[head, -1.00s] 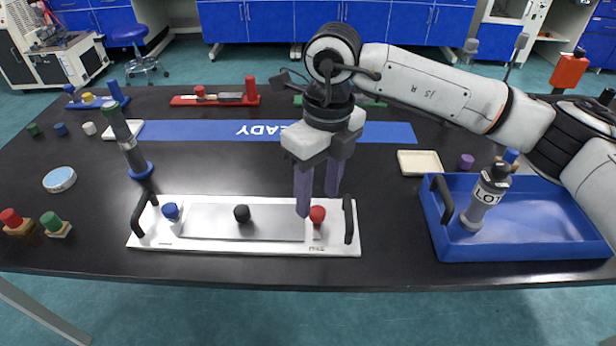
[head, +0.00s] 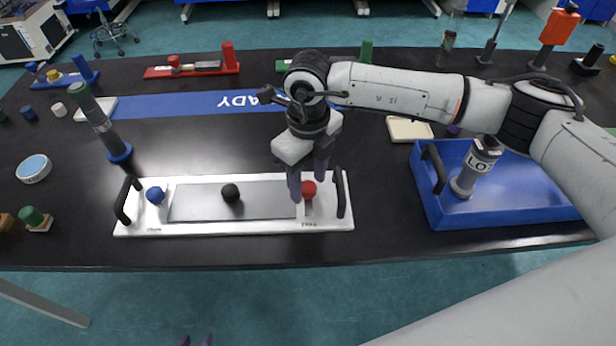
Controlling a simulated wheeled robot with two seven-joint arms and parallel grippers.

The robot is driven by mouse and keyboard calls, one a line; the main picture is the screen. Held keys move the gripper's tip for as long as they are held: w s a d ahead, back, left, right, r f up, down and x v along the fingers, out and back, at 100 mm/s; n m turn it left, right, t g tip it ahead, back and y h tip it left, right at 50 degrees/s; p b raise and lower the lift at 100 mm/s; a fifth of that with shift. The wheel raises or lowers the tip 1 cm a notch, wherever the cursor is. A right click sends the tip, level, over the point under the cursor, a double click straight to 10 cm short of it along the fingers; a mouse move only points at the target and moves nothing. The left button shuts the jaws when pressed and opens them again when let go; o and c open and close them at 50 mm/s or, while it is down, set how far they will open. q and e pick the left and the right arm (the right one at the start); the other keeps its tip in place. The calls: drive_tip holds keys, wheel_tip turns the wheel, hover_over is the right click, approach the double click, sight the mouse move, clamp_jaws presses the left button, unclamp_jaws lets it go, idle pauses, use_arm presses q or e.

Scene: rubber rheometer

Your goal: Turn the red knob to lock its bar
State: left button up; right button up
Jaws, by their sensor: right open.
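The red knob (head: 309,189) sits at the right end of a white tray (head: 260,230) with black end handles. A small pale bar (head: 300,211) shows partly beside the knob. My right gripper (head: 309,191) is open, pointing down, with its purple fingers either side of the red knob in the picture. Whether they touch it I cannot tell.
On the tray are a grey plate (head: 190,203) with a black knob (head: 230,193) and a blue knob (head: 155,195). A blue bin (head: 520,212) holding a grey cylinder (head: 477,168) stands at the right. A tall cylinder (head: 98,118) stands at the left.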

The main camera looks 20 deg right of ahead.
drive_tip(key=c, duration=1.1)
drive_tip(key=shift+o, duration=0.2)
